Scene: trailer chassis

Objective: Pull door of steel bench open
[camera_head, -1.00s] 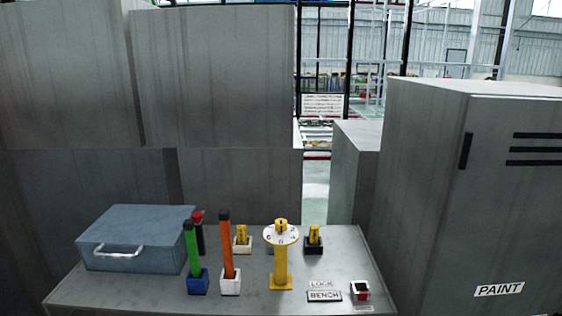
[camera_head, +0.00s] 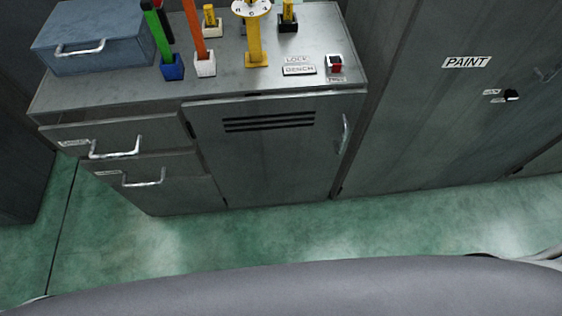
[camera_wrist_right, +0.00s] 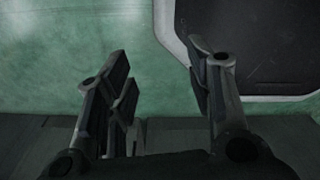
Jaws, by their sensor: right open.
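The steel bench (camera_head: 110,97) is a grey cabinet with a flat top. Its door (camera_head: 262,160) is on the right of its front, with dark vent slots and a vertical metal handle (camera_head: 345,134) near the right edge. The door looks shut. My right gripper (camera_wrist_right: 165,75) shows in the right wrist view with its fingers apart and nothing between them, over green floor and a dark panel with a pale rim. Neither the door nor its handle can be made out in that view. My left gripper is not in view.
Two drawers with handles (camera_head: 115,148) are left of the door. A blue-grey box (camera_head: 95,40), coloured sticks in holders and a red-and-white switch (camera_head: 335,64) stand on top. A PAINT cabinet (camera_head: 440,110) stands at right. Green floor (camera_head: 230,240) before the bench is clear.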

